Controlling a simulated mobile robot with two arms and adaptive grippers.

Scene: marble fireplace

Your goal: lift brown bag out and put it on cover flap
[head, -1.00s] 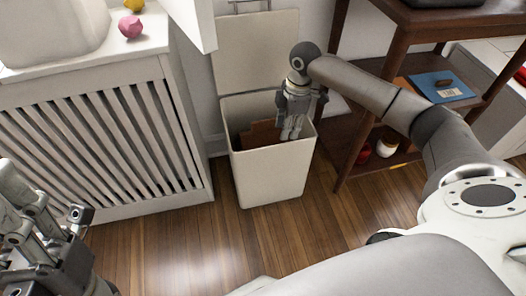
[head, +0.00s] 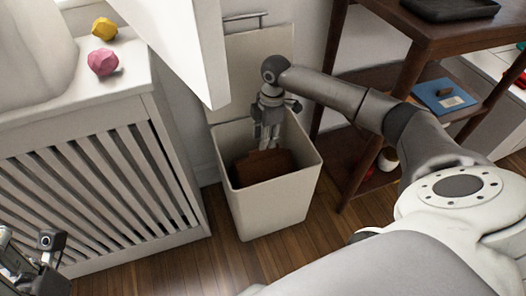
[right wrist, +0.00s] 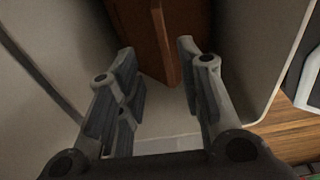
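The brown bag (head: 264,167) stands inside the white bin (head: 268,210), below the rim. It also shows at the top of the right wrist view (right wrist: 165,30). The bin's pale cover flap (head: 262,60) stands raised behind the opening, partly hidden by a white panel and my right arm. My right gripper (head: 267,140) points down into the bin, at the bag's far edge. In the right wrist view its fingers (right wrist: 156,48) are apart, with the bag's edge between them and not clamped. My left gripper (head: 35,262) is cut off at the lower left; its fingers are unclear.
A white slatted cabinet (head: 90,190) stands left of the bin, with a pink lump (head: 103,61) and a yellow lump (head: 104,29) on top. A white panel (head: 185,45) juts above the bin's left side. A dark wooden shelf (head: 440,35) stands right. Wooden floor is clear in front.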

